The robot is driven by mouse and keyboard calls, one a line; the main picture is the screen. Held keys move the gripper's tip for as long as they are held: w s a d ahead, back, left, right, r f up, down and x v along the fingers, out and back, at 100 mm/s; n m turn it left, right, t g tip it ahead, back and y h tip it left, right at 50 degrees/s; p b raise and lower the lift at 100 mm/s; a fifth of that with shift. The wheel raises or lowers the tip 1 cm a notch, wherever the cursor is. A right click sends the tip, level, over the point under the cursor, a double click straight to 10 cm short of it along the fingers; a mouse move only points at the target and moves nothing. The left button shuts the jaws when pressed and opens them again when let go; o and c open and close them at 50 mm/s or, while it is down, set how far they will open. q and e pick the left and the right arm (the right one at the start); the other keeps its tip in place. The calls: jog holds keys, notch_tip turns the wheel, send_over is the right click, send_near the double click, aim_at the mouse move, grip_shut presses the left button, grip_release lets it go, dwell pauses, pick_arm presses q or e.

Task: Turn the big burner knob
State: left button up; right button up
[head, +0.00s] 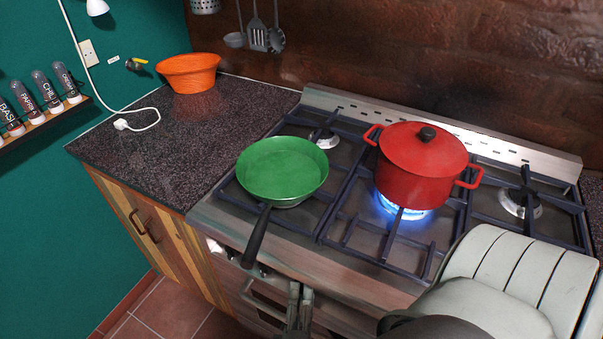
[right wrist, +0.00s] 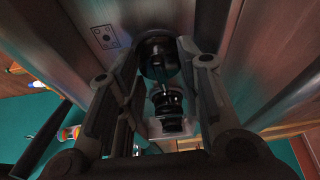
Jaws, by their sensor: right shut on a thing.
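The burner knob (right wrist: 158,58) is a dark round knob on the steel front panel in the right wrist view. My right gripper (right wrist: 162,50) has its fingers on both sides of it and is shut on it. In the head view my right gripper (head: 300,292) is at the stove's front edge, and the knob it holds is hidden there. A blue flame (head: 402,211) burns under the red pot (head: 418,165). My left gripper is not in view.
A green frying pan (head: 282,166) sits on the left of the stove (head: 352,282), its handle reaching over the front edge beside my right gripper. An orange bowl (head: 189,72) stands on the dark counter (head: 118,151). A spice rack (head: 45,116) hangs at the left.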

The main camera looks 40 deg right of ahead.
jog(key=o, duration=1.1)
jog(key=shift+c, duration=0.2)
jog(key=v, duration=1.2)
